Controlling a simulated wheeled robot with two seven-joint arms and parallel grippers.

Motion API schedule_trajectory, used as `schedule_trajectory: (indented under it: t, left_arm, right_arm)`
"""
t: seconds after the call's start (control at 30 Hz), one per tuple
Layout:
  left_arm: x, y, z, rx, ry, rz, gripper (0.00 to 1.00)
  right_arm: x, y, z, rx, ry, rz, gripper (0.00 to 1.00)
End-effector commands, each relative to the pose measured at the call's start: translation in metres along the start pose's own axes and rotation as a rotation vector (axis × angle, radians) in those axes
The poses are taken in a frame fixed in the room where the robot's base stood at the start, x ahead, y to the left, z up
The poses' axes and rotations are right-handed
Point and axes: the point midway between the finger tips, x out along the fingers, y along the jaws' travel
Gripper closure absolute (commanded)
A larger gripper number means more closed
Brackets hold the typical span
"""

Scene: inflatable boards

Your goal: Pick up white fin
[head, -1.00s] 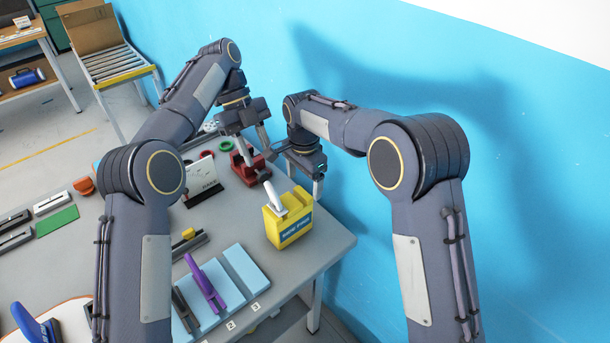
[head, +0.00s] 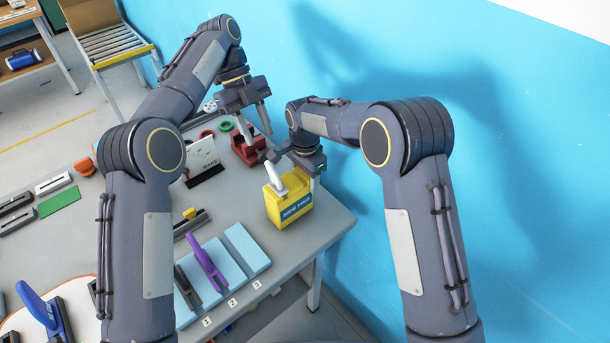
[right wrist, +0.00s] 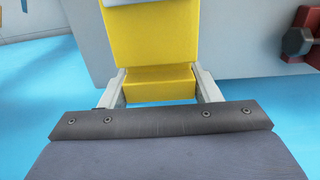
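The white fin (head: 275,180) stands upright in the left part of a yellow box (head: 289,207) labelled for side fins, near the table's right edge. My right gripper (head: 293,171) is just behind and above the box. A pale edge at the top of that view may be the fin; I cannot tell. My left gripper (head: 254,122) hangs above a red holder (head: 248,151), its fingers apart.
Pale blue pads (head: 247,250) with a purple fin (head: 208,262) and a dark one lie at the front. A white card in a black stand (head: 203,160) and green ring (head: 226,126) are behind. The blue wall (head: 420,70) is close on the right.

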Motion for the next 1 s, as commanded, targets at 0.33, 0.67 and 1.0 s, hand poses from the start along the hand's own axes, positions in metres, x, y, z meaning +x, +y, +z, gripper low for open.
schedule_trajectory:
  t: [0.33, 0.67, 1.0]
  left_arm:
    - [0.000, 0.000, 0.000, 0.000, 0.000, 0.000, 0.64]
    - [0.026, 0.018, 0.007, -0.284, -0.289, 0.237, 0.60]
    - [-0.050, 0.120, 0.012, -0.911, -1.413, 0.427, 0.60]
  right_arm:
    - [0.000, 0.000, 0.000, 0.000, 0.000, 0.000, 0.69]
    - [-0.001, 0.000, 0.000, 0.000, 0.000, -0.001, 0.69]
    - [0.000, 0.000, 0.000, 0.000, 0.000, 0.000, 0.69]
